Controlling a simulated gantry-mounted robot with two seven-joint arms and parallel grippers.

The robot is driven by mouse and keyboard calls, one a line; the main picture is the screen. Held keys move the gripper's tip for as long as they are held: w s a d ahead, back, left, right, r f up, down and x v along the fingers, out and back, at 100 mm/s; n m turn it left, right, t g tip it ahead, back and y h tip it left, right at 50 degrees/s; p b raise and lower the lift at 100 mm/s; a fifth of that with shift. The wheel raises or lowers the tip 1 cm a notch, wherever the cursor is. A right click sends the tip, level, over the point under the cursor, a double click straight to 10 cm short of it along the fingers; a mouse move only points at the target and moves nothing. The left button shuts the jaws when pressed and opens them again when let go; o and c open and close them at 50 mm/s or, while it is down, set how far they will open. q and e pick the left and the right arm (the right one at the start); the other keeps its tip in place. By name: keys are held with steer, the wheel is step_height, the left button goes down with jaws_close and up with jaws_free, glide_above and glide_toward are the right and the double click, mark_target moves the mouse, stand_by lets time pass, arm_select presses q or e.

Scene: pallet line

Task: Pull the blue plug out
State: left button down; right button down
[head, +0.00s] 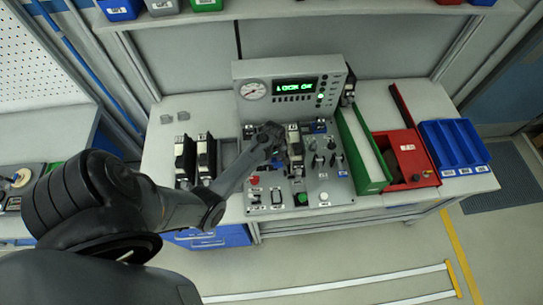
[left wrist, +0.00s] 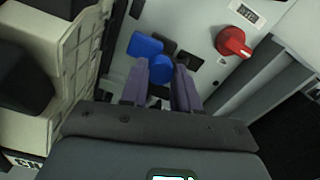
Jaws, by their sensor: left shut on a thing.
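The blue plug (left wrist: 161,69) shows in the left wrist view as a round blue piece between my left gripper's fingertips, at the grey panel face. A flat blue piece (left wrist: 146,46), which may be a socket cover, sits just beyond it. My left gripper (left wrist: 160,80) is shut on the plug. Whether the plug is fully seated cannot be told. In the head view my left gripper (head: 273,140) is over the upper part of the control panel (head: 262,205), and the arm and gripper hide the plug there. My right gripper is not in view.
A red rotary knob (left wrist: 232,41) is right of the fingers, and pale block-shaped devices (left wrist: 45,50) stand close on the left. Behind the panel is a display box (head: 291,70) with a gauge. A green bin (head: 360,150), red box (head: 407,158) and blue bin (head: 453,147) stand to the right.

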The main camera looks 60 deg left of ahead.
arm_select(q)
steer(key=c, duration=1.3)
jaws_free()
steer(key=shift+s+a, duration=0.1)
steer(key=o, duration=0.5)
steer(key=shift+s, duration=0.15)
steer(key=shift+r, duration=0.1)
steer(key=shift+r, duration=0.25)
step_height(320, 180, up, 10)
steer(key=shift+r, duration=0.1)
